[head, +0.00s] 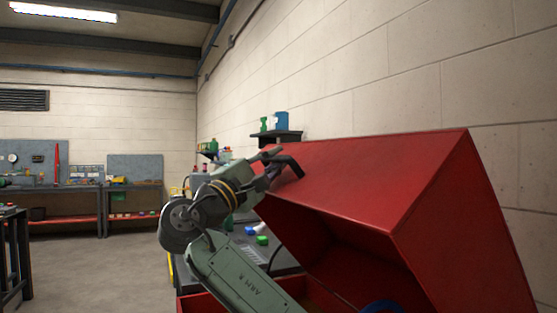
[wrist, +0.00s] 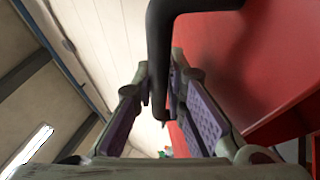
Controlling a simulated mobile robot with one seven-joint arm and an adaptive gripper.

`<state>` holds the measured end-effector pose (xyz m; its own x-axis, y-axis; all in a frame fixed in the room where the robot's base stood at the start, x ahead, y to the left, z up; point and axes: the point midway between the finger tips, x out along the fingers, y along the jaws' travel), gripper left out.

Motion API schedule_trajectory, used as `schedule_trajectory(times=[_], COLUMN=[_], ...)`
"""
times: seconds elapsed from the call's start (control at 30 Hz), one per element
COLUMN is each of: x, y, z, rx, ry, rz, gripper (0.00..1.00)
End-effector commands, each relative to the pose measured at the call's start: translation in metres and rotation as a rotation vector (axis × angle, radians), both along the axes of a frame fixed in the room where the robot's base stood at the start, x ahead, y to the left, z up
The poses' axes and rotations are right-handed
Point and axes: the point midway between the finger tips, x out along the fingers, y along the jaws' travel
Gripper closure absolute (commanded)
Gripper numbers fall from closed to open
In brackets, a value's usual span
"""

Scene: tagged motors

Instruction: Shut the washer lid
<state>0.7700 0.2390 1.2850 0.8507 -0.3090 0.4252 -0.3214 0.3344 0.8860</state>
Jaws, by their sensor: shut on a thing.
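The red washer lid (head: 380,165) is tilted up, standing open over the red washer body (head: 193,304) at the bottom of the head view. A black bent handle (head: 293,163) sticks out from the lid's left edge. My gripper (head: 273,167) is at this handle, shut on it. In the wrist view the handle (wrist: 159,45) runs down between the two purple-padded fingers of my gripper (wrist: 160,85), and the red lid (wrist: 240,65) fills the right side. Most of the washer's inside is hidden by the lid and my arm.
A blue round thing (head: 382,306) shows under the lid. A dark bench (head: 255,252) with small green and blue items lies behind my arm. A pale block wall (head: 340,80) with a small dark shelf (head: 277,137) rises behind. The floor (head: 110,260) at left is clear.

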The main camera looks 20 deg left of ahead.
Motion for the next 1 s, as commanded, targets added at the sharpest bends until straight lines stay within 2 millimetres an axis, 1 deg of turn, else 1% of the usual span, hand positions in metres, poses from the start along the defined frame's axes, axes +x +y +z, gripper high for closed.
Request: schedule_trajectory(times=[0.13,0.17,0.47,0.8,0.87,1.0], x=[0.0,0.0,0.0,-0.002,-0.006,-0.026], y=[0.0,0.0,0.0,0.001,0.003,0.011], z=[0.0,0.0,0.0,-0.001,-0.004,-0.013], rx=[0.001,0.001,0.0,0.0,0.001,0.0], ry=[-0.001,-0.001,0.0,0.0,0.0,-0.001], rz=[0.0,0.0,-0.001,0.0,0.001,0.004], gripper=[1.0,0.87,0.67,0.67,0.67,0.67])
